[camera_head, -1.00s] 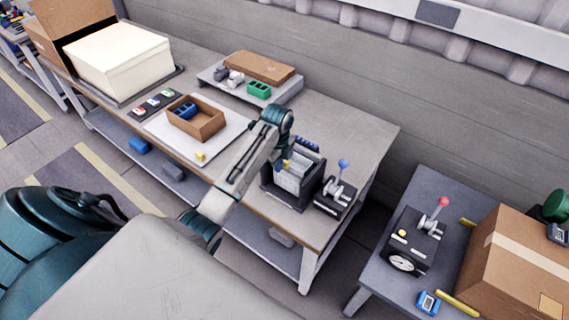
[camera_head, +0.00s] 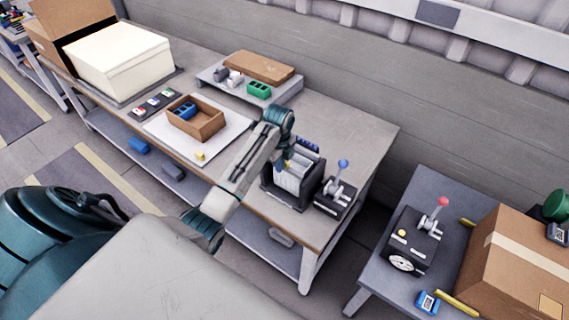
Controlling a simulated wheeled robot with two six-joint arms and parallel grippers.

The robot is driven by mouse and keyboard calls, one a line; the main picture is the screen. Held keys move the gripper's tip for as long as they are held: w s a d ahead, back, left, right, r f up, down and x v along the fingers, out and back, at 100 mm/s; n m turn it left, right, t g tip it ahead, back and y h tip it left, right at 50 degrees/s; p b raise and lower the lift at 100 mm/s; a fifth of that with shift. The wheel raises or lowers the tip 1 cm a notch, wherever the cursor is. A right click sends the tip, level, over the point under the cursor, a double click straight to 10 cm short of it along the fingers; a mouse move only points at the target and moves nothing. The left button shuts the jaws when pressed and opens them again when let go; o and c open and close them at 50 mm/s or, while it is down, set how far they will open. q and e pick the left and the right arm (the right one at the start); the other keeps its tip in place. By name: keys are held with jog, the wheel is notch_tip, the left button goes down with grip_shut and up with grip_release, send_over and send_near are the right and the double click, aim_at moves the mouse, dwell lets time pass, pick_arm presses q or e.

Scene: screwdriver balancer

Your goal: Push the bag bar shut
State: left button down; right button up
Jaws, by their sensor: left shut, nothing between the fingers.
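A dark rack (camera_head: 284,196) holding pale upright bags or sheets (camera_head: 294,177) stands near the right end of the long table. I cannot make out its bar clearly; my arm hides part of the rack. My left gripper (camera_head: 287,164) is at the rack's upper left edge, shut and empty, with a small yellow spot beside it. I cannot tell whether it touches the bar. My right gripper is not in view.
A lever device with a blue knob (camera_head: 343,164) stands just right of the rack. A cardboard tray (camera_head: 209,130) with a blue part lies on a white mat to the left. A side table at right carries a red-knob lever (camera_head: 443,202) and a large carton (camera_head: 515,262).

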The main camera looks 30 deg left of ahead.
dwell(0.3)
pick_arm(q)
jog(key=w+b, duration=0.3)
jog(key=w, duration=0.5)
jog(key=shift+d, duration=0.2)
jog(key=shift+s, duration=0.1)
notch_tip(320, 180, up, 7)
jog(key=s+p, duration=0.1)
jog(key=p, duration=0.2)
dwell(0.7)
